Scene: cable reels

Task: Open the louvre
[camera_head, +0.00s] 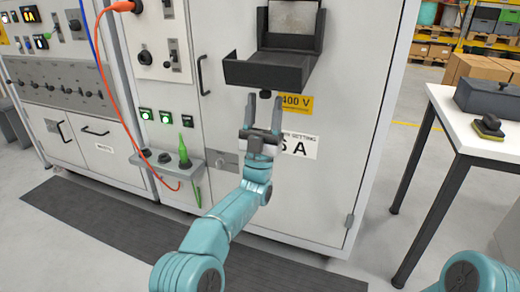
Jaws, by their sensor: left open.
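The louvre appears to be the dark grey flap (268,72) with raised side walls on the front of the light grey cabinet (340,110). It juts outward below a dark-framed grey panel (292,18). A small black knob (265,94) shows under its front edge. My left gripper (264,112) is just below the flap, fingers pointing up and spread apart, with nothing between them. The knob is above the gap between the fingertips; I cannot tell whether they touch it. My right gripper is out of view; only part of my right arm shows at bottom right.
An orange cable (108,80) hangs left of my left arm to a small grey shelf (170,165) holding a green plug. A white table (480,130) with a dark box (490,98) stands at right. A dark mat (100,225) lies before the cabinets.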

